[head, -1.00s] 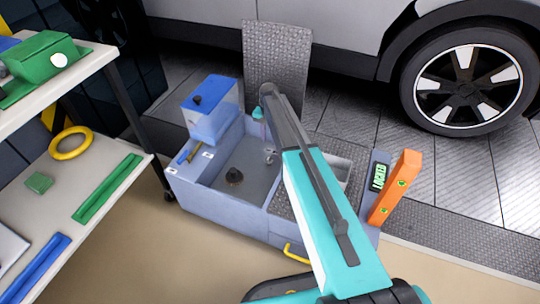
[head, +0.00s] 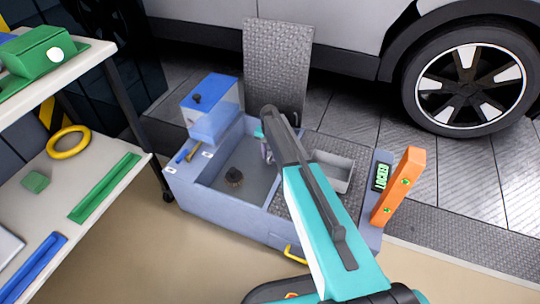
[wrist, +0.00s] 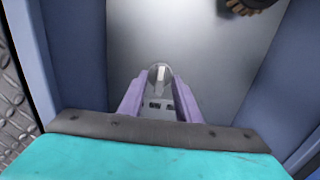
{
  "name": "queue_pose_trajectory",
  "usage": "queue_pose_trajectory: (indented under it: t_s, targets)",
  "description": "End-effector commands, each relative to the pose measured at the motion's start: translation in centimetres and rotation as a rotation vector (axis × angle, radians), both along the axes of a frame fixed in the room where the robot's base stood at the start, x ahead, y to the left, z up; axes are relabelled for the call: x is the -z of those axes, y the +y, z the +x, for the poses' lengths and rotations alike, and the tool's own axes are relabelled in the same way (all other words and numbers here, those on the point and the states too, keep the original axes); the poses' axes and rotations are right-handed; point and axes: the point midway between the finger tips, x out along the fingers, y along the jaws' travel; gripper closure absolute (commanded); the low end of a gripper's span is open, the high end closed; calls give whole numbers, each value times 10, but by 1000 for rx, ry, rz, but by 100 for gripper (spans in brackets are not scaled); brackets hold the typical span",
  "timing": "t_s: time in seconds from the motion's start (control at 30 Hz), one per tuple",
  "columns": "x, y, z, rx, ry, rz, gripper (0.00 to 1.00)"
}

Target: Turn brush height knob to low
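The blue-grey machine (head: 225,206) has an open bin, with a dark round knob (head: 234,175) on its floor. A dark brown part, likely that knob (wrist: 250,5), is cut off by the top edge in the wrist view. My gripper (head: 267,151) points down inside the bin, to the right of the knob and beside the bin's right wall. In the wrist view its purple fingers (wrist: 160,85) stand apart, with a pale rounded piece (wrist: 160,73) between the tips. I cannot tell whether they touch it. No label reading brush height is legible.
A blue-lidded clear tank (head: 213,118) stands at the bin's back left, and a raised tread-plate lid (head: 277,62) behind it. An orange post (head: 400,187) stands at the machine's right. A shelf (head: 110,190) is on the left, a car (head: 330,35) behind.

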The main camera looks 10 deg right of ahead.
Motion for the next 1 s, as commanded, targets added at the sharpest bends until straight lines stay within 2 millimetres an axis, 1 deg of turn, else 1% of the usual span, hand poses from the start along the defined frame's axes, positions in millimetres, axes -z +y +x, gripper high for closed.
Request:
queue_pose_trajectory:
  t_s: [0.23, 0.37, 0.4, 0.43, 0.77, 1.0]
  targets:
    - [0, 0, 0, 1, 0, 0, 70]
    - [0, -1, 0, 1, 0, 0, 91]
    - [0, -1, 0, 1, 0, 0, 98]
    - [0, -1, 0, 1, 0, 0, 100]
    - [-1, -1, 0, -15, 0, 0, 100]
    - [-3, -2, 0, -98, 0, 0, 100]
